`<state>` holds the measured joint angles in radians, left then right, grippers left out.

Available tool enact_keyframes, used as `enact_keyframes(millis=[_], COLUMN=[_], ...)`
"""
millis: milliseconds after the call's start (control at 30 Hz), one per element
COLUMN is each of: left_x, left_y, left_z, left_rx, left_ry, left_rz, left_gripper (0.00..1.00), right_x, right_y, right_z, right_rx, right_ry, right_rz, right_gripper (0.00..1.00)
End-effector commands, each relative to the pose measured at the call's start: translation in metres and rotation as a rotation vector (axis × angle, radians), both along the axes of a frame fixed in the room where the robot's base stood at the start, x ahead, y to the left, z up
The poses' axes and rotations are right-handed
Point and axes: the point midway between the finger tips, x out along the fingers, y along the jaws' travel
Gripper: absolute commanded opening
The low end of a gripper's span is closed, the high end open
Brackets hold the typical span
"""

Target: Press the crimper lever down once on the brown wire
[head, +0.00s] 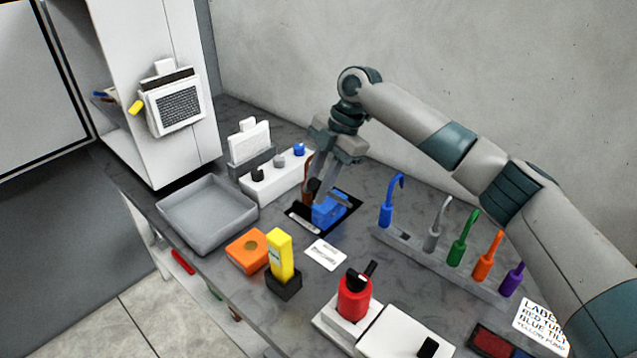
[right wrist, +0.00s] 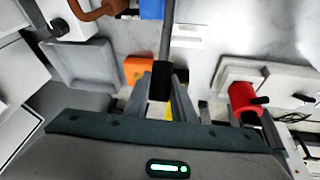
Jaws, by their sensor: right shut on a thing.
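The blue crimper (head: 330,210) sits on a black base on the table, below my right gripper. Its blue body also shows at the top of the right wrist view (right wrist: 151,9). A grey lever rod with a black grip (right wrist: 160,82) runs down from there. My right gripper (head: 328,190) is shut on the black grip of the lever. The brown wire (head: 307,164) stands up behind the gripper in the head view; it curves at the top left of the right wrist view (right wrist: 95,10). Its end at the crimper is hidden. My left gripper is not in view.
Left are a grey tray (head: 208,213) and a white block (head: 262,189) with knobs. A rack (head: 436,254) of coloured hooked tools is right.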

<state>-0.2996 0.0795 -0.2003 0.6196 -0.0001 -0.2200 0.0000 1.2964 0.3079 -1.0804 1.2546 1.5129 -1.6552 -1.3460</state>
Motion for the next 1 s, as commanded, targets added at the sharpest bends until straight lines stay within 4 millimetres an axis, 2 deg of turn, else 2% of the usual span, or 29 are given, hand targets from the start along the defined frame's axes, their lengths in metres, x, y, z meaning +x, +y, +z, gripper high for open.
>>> enact_keyframes(millis=[267, 600, 800, 1000], left_x=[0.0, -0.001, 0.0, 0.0], left_y=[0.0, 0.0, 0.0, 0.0], left_z=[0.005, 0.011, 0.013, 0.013], left_rx=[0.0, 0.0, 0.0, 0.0], left_ry=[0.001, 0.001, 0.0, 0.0], left_rz=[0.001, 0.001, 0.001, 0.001], left_gripper=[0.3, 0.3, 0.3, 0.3], right_x=[-0.014, -0.033, -0.039, -0.041], right_y=[0.014, 0.034, 0.039, 0.041], right_z=[-0.017, -0.058, -0.079, -0.091], right_rx=[-0.094, -0.272, -0.359, -0.405], right_ry=[-0.095, -0.274, -0.36, -0.406], right_rz=[0.006, 0.006, 0.004, 0.002], right_gripper=[0.0, 0.0, 0.0, 0.0])
